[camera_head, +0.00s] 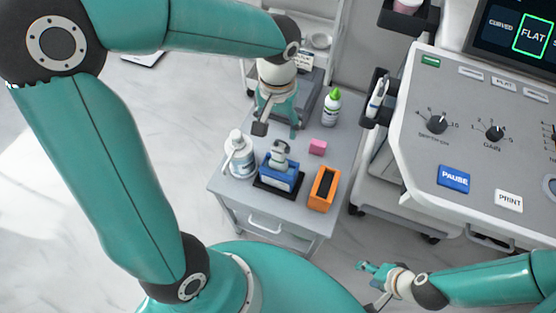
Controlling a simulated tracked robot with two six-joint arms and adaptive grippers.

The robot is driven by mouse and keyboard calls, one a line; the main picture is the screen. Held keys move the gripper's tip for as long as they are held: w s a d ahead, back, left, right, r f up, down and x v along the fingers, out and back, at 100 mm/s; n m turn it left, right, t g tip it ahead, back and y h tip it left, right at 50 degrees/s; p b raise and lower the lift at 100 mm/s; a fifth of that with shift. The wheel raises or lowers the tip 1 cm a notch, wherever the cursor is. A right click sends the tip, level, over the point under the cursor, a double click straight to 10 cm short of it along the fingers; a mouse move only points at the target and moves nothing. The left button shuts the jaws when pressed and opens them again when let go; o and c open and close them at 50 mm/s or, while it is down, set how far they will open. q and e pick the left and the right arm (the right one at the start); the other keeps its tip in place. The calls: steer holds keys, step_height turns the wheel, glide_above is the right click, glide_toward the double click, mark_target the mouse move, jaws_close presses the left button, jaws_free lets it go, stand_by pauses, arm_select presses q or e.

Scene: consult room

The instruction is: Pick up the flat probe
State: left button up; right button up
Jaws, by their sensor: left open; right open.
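A pale grey probe (280,150) stands upright in a blue holder (278,176) on the small grey cart. A slim white probe with a blue mark (377,97) sits in a dark holder on the side of the ultrasound machine. I cannot tell from their shapes which one is the flat probe. My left gripper (276,131) is open, pointing down above the cart, just behind the probe in the blue holder in the picture. Nothing shows between its fingers. My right gripper (369,286) is open and empty, low in the picture, to the right of the cart.
The cart (230,190) also carries a white pump bottle (239,155), a green-capped bottle (332,107), a pink block (317,147) and an orange holder (323,189) with an empty-looking slot. The machine's panel (465,140) stands right; its screen (520,35) highlights FLAT. Floor shows between cart and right gripper.

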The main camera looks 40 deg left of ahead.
mark_target(278, 145)
arm_select(q)
step_height(278, 145, down, 3)
steer(key=shift+f, duration=0.2)
steer(key=shift+s+d+f, duration=0.1)
steer(key=shift+d+f, duration=0.05)
steer(key=shift+f, duration=1.2)
steer(key=shift+s+d+f, duration=0.1)
steer(key=shift+f, duration=1.25)
steer(key=c, duration=1)
